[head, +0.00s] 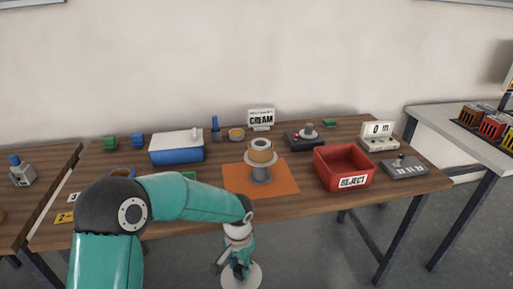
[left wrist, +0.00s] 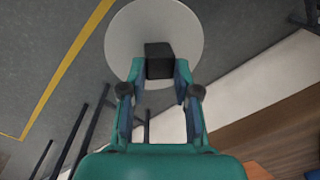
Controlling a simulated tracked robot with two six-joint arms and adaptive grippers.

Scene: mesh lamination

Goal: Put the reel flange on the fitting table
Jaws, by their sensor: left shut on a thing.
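The reel flange, a pale round disc, shows low in the head view (head: 254,276) and at the top of the left wrist view (left wrist: 128,35). A dark block stands at its middle. My left gripper (left wrist: 159,75) is shut on that block and holds the flange in the air, over the floor in front of the wooden table (head: 310,203). In the head view the gripper (head: 237,269) partly hides the disc. No sign names the fitting table; I cannot tell which table it is. My right gripper is not in view.
On the middle table, a reel with a tan roll (head: 261,155) stands on an orange mat (head: 285,184). A red REJECT bin (head: 343,167), a grey keypad box (head: 404,169) and a blue-white box (head: 177,148) stand around it. Another wooden table is left, a grey table (head: 470,143) right.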

